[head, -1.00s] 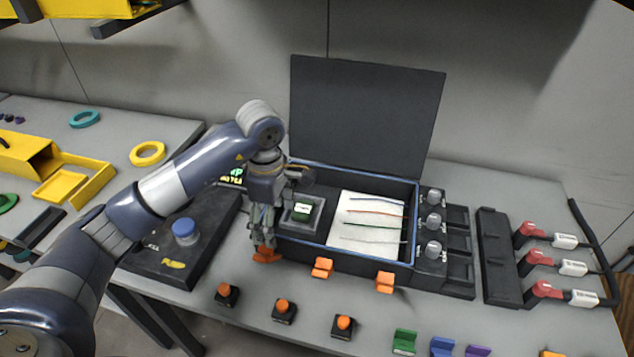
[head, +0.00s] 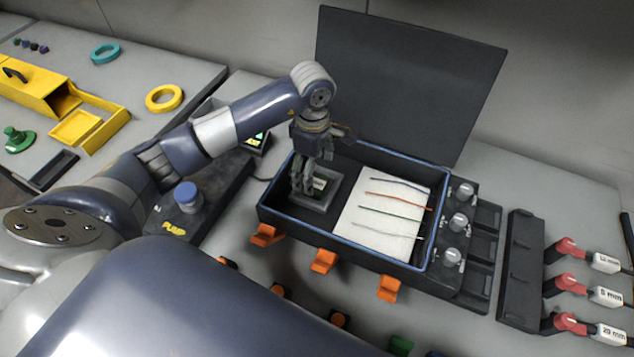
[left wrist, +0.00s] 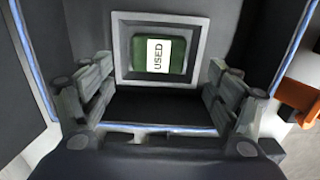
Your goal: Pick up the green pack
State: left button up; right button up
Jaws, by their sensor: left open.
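The green pack (left wrist: 177,56), with a white label reading "USED", sits in a square grey frame (left wrist: 201,40) inside the open black case (head: 272,211). In the head view the pack (head: 320,183) is mostly hidden behind my left gripper (head: 307,192). My left gripper is down inside the case at the grey frame. In the left wrist view its two fingers (left wrist: 160,95) are spread apart and empty, with the pack beyond them, between their lines. I cannot tell the exact gap to the pack. My right gripper is not in view.
A white pad (head: 383,208) with several coloured strands lies right of the frame in the case. The case lid (head: 405,85) stands open behind. Orange latches (head: 323,261) line the front. A black pump box (head: 187,214) stands left, and red-ended connectors (head: 568,283) lie right.

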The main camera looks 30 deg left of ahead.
aim_at(317, 185)
pick_arm(q)
notch_tip(317, 185, down, 4)
jog(key=shift+w+r+p, duration=0.1)
jog(key=shift+p, duration=0.55)
jog(key=shift+f, duration=0.5)
jog(key=c, duration=0.8)
jog(key=shift+c, duration=1.1)
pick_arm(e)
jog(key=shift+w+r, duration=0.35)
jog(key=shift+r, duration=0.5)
pick_arm(q)
jog(key=shift+c, duration=0.5)
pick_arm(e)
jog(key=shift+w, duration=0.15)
